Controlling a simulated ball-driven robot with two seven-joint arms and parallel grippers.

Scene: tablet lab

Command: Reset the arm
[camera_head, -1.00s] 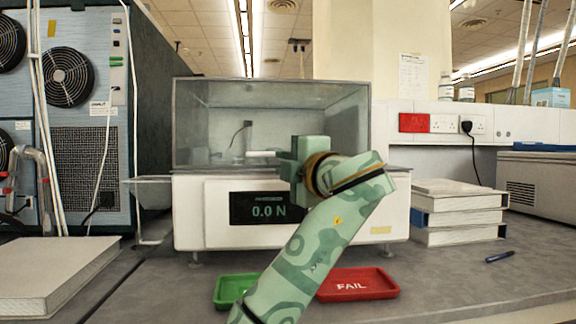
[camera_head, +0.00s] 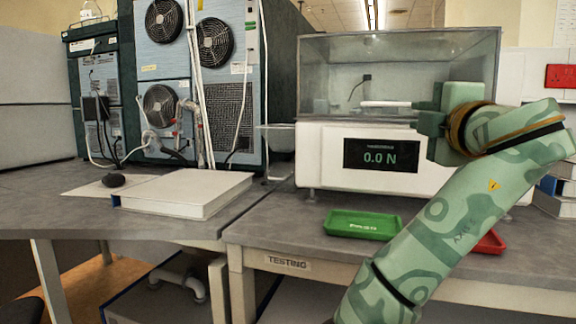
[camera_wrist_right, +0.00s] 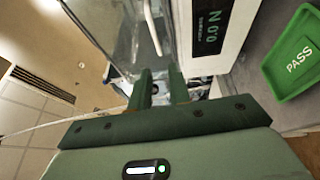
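My right arm rises from the lower right in the head view. Its green gripper (camera_head: 426,115) is in front of the right part of the testing machine (camera_head: 320,160), whose display (camera_head: 381,155) reads 0.0 N. In the right wrist view the two fingers of the right gripper (camera_wrist_right: 161,86) stand apart, with a gap and nothing clearly held between them. A thin white piece (camera_head: 386,104) shows within the machine's clear chamber, left of the gripper. My left gripper is not in view.
A green tray (camera_head: 363,225) lies before the machine, marked PASS in the wrist view (camera_wrist_right: 299,58). A red tray (camera_head: 491,243) is mostly hidden behind my right arm. A thick white book (camera_head: 185,192) lies left. Fan-fitted equipment (camera_head: 200,90) stands behind it.

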